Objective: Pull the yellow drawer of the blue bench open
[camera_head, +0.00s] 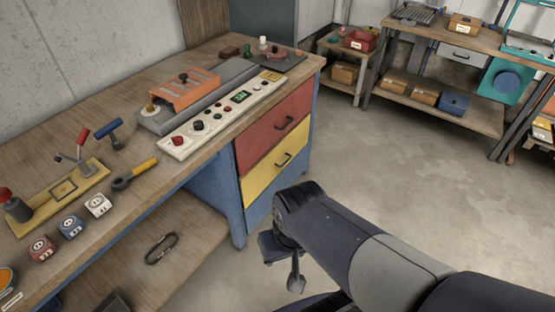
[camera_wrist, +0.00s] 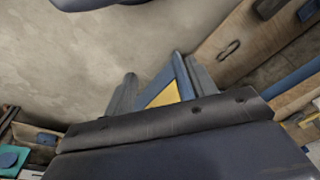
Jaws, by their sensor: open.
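The yellow drawer (camera_head: 262,178) sits below a red drawer (camera_head: 262,138) at the right end of the blue bench (camera_head: 212,188). Its front looks flush with the red one, so it appears shut. A dark bar handle (camera_head: 284,159) is on its front. My gripper (camera_head: 283,265) is in front of the bench, below and right of the yellow drawer in the picture, open and apart from the handle. In the wrist view, a yellow patch of the drawer (camera_wrist: 165,97) shows between the fingers of my gripper (camera_wrist: 160,88); the handle is hidden there.
The wooden bench top holds a control panel (camera_head: 222,116), an orange fixture (camera_head: 183,90) and several small tools. A lower shelf (camera_head: 185,250) carries a dark ring-shaped item (camera_head: 161,248). Shelves with boxes stand at the back right. The concrete floor (camera_head: 400,165) right of the drawers is clear.

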